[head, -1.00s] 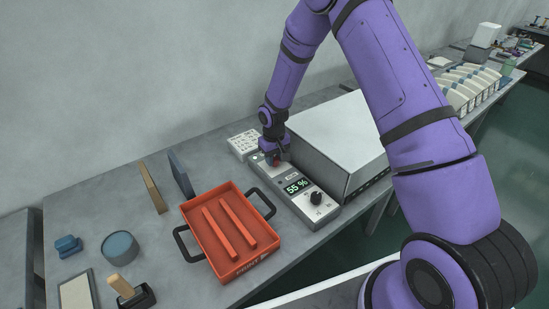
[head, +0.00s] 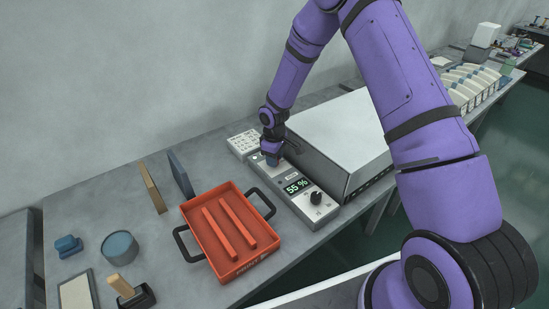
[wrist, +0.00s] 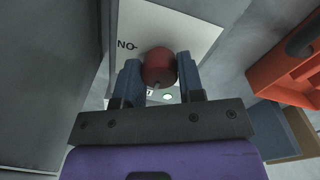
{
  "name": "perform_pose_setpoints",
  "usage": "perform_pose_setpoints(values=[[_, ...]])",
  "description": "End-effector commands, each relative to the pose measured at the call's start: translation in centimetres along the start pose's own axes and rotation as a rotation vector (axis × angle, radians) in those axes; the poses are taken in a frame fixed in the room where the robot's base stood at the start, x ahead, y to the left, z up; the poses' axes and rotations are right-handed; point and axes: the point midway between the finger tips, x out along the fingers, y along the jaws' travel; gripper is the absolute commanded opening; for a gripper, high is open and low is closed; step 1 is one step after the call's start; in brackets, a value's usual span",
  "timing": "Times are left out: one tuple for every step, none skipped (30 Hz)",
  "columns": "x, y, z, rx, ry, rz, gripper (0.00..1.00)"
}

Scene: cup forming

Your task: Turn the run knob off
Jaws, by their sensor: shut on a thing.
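The grey control box (head: 300,186) lies on the bench, with a lit display reading 55 % and a black knob (head: 316,198) at its near end. My gripper (head: 272,161) points down at the far end of this box. In the wrist view, a round red knob (wrist: 158,70) sits between the two blue fingers of my gripper (wrist: 158,62), which are shut on it. A white plate behind it bears the letters "NO-", partly covered. In the head view my gripper hides the red knob.
An orange tray (head: 196,233) with two orange bars stands left of the box. A large grey-white housing (head: 335,130) stands close on the right. A white gridded block (head: 243,143) sits behind my gripper. Blue and tan boards stand upright further left.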

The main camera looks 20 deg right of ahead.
Motion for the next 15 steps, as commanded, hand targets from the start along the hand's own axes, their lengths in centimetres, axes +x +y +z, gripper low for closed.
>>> perform_pose_setpoints(values=[[-0.05, 0.05, -0.03, -0.004, 0.001, 0.001, 0.12], [-0.05, 0.05, -0.03, -0.005, 0.001, 0.001, 0.12], [-0.05, 0.05, -0.03, -0.006, 0.001, 0.001, 0.12], [-0.05, 0.06, -0.03, -0.006, 0.001, 0.001, 0.12], [-0.05, 0.06, -0.03, -0.007, 0.001, 0.001, 0.12], [-0.05, 0.06, -0.03, -0.007, 0.001, 0.001, 0.12], [-0.05, 0.06, -0.03, -0.007, 0.001, 0.001, 0.12], [-0.05, 0.06, -0.03, -0.006, 0.001, 0.001, 0.12], [-0.05, 0.06, -0.02, -0.006, 0.001, 0.001, 0.12], [-0.05, 0.06, -0.02, -0.006, 0.001, 0.001, 0.12], [-0.05, 0.06, -0.02, -0.006, 0.001, 0.001, 0.12], [-0.04, 0.06, -0.02, -0.006, 0.001, 0.001, 0.38], [-0.04, 0.06, -0.02, -0.006, 0.001, 0.001, 0.45], [-0.04, 0.06, -0.02, -0.006, 0.001, 0.001, 0.52], [-0.04, 0.05, -0.02, -0.006, 0.001, 0.001, 0.61]])
